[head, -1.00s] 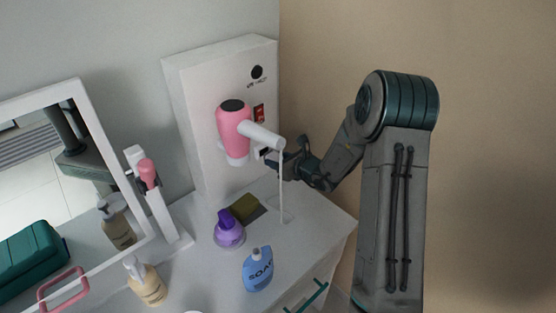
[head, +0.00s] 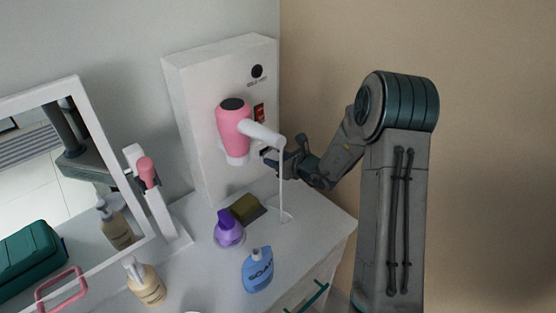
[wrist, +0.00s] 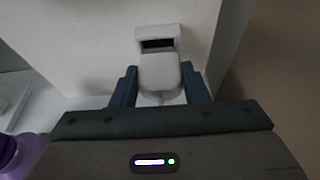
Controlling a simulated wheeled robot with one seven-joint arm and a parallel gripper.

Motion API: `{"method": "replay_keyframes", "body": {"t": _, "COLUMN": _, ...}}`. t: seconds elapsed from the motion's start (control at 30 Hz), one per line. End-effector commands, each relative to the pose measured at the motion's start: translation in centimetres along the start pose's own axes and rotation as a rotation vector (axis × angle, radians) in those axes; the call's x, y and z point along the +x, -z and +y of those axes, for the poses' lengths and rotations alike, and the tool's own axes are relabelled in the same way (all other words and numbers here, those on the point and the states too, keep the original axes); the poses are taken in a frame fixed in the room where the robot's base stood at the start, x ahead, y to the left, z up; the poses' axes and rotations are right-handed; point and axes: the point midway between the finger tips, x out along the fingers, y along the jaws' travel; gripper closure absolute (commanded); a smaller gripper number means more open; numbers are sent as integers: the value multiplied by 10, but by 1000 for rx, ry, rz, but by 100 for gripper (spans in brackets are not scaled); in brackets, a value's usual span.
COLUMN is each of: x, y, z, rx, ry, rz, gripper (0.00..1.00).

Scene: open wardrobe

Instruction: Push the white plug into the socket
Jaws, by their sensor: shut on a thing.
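The white plug (wrist: 160,72) is between the two blue-grey fingers of my gripper (wrist: 159,74) in the wrist view, and they are shut on it. The white socket (wrist: 157,33) with its dark slot is on the wall of the white box, straight ahead of the plug. Part of the slot still shows above the plug's front edge, and I cannot tell whether they touch. In the head view my gripper (head: 282,163) is beside the box, right of the pink hair dryer; the plug is hard to make out there.
The pink hair dryer (head: 232,128) hangs on the white box (head: 192,110), its white cord dropping near my gripper. A purple bottle (head: 228,232), a blue soap bottle (head: 257,270) and a dark yellow-green block (head: 246,208) stand on the white counter (head: 318,226). A mirror stands left.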

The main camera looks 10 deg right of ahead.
Motion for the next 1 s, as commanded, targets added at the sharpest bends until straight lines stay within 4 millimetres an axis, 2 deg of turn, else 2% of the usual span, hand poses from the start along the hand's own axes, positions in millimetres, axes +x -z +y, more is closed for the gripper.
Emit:
{"method": "replay_keyframes", "body": {"t": 0.77, "x": 19, "y": -7, "z": 0, "rx": -1, "ry": 0, "rz": -1, "gripper": 86}}
{"method": "replay_keyframes", "body": {"t": 0.8, "x": 19, "y": -7, "z": 0, "rx": 0, "ry": 0, "rz": -1, "gripper": 56}}
{"method": "replay_keyframes", "body": {"t": 0.87, "x": 19, "y": -7, "z": 0, "rx": 0, "ry": 0, "rz": -1, "gripper": 39}}
{"method": "replay_keyframes", "body": {"t": 0.9, "x": 19, "y": -7, "z": 0, "rx": 0, "ry": 0, "rz": -1, "gripper": 33}}
{"method": "replay_keyframes", "body": {"t": 1.0, "x": 19, "y": -7, "z": 0, "rx": 0, "ry": 0, "rz": -1, "gripper": 33}}
